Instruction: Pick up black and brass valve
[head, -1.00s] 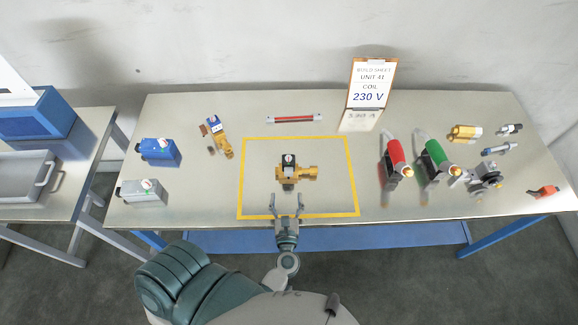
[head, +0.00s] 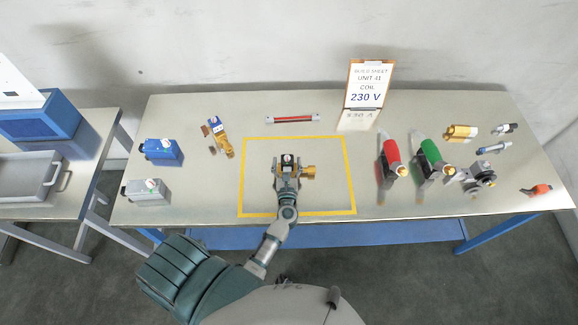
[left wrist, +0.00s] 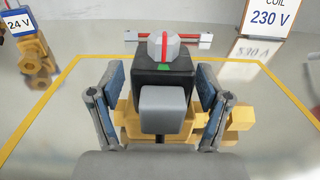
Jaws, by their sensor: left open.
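The black and brass valve (head: 308,170) stands inside the yellow square on the table, partly hidden by my gripper in the head view. In the left wrist view its black coil block (left wrist: 162,75) has a grey knob with a red stripe on top, and its brass body (left wrist: 238,118) shows below and to the right. My left gripper (head: 287,168) is at the valve. In the left wrist view its two fingers (left wrist: 160,100) stand on either side of the black block, open, with narrow gaps visible. My right gripper is not in view.
A brass valve with a blue-and-white label (head: 221,138) stands left of the yellow square (head: 347,180). Blue (head: 160,150) and grey (head: 147,191) boxes are further left. A build sheet sign (head: 367,84) stands at the back.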

